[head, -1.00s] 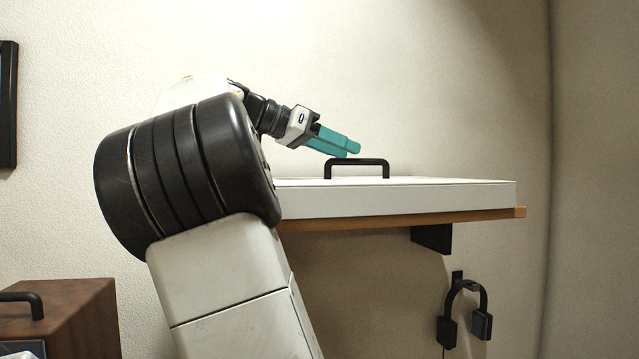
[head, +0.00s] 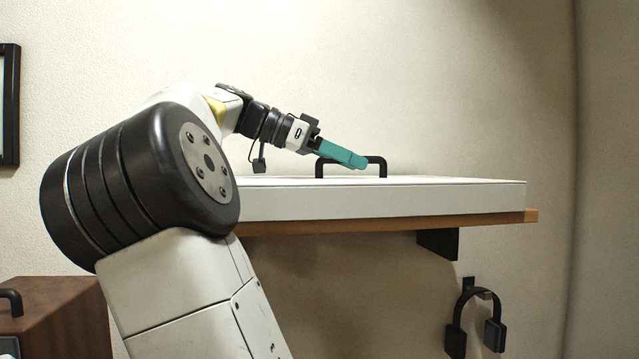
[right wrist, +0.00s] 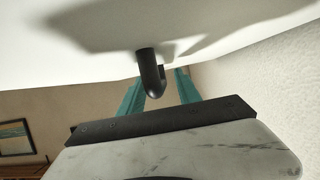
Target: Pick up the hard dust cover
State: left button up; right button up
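The hard dust cover (head: 440,203) is a wide, flat white box lying on a wooden shelf. A black bar handle (head: 382,168) stands up from its top. My right gripper (head: 357,161), with teal fingers, reaches down at the handle and covers part of the bar. In the right wrist view, the gripper (right wrist: 158,92) is open, its two fingers apart with the black handle (right wrist: 149,72) seen between them. The cover's white top (right wrist: 230,22) fills the upper part of that view. I cannot tell whether the fingers touch the handle. My left gripper is not in view.
The wooden shelf (head: 480,222) has a black bracket beneath it. Black headphones (head: 473,320) hang below at the right. A brown wooden box (head: 65,315) stands at the lower left. A framed picture (head: 9,105) hangs on the left wall. The cover's right side is clear.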

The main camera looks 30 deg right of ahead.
jog(key=shift+s+d+f, duration=0.15)
jog(key=shift+d+f, duration=0.05)
jog(key=shift+d, duration=0.15)
jog(key=shift+c, duration=0.2)
grip_shut()
dwell(1.0)
